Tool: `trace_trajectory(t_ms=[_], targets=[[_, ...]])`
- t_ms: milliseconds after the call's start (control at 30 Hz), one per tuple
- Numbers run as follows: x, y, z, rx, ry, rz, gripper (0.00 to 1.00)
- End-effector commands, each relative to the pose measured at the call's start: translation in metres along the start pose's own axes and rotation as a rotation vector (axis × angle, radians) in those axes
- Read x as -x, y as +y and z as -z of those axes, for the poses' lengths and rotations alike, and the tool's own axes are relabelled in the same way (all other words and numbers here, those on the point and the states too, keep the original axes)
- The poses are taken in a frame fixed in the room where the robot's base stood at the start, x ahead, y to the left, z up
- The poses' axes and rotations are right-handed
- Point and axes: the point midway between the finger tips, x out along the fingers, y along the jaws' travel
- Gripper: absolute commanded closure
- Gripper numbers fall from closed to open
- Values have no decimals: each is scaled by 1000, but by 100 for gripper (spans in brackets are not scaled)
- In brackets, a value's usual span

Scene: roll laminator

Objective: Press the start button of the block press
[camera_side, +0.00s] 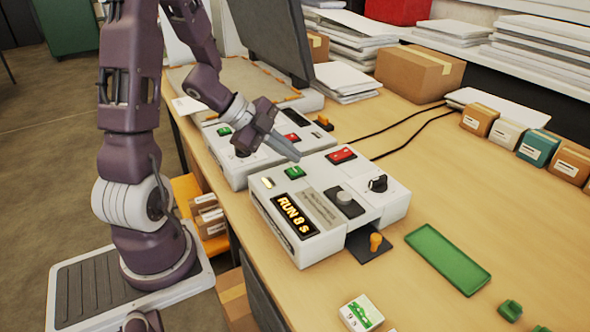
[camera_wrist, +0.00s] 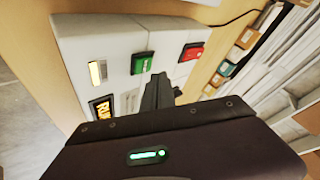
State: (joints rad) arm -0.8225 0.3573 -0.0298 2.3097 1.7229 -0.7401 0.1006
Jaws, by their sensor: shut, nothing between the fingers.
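A white machine (camera_side: 330,195) with a lit display (camera_side: 296,214) reading "RUN 8 s" stands on the bench; I take it to be the block press. Its green button (camera_side: 295,172) and red button (camera_side: 341,155) are on the top face. In the wrist view the green button (camera_wrist: 142,63) is just left of my fingertips and the red button (camera_wrist: 192,52) is to their right. My gripper (camera_side: 296,156) is shut and empty, its tips close above the green button in the side view. I cannot tell whether they touch it.
A second white machine (camera_side: 262,160) with its own green and red buttons stands behind, under my gripper. A dark plate with an orange knob (camera_side: 376,243), a green tray (camera_side: 447,259) and a white-green block (camera_side: 362,314) lie to the front right. Boxes line the back.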

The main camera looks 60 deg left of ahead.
Motion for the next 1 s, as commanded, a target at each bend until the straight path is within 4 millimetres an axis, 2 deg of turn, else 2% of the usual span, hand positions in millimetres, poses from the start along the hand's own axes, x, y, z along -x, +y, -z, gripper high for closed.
trace_trajectory(t_ms=[433, 1000], targets=[[30, -22, 22, -3, -1, 1, 100], [31, -23, 23, 0, 0, 0, 100]])
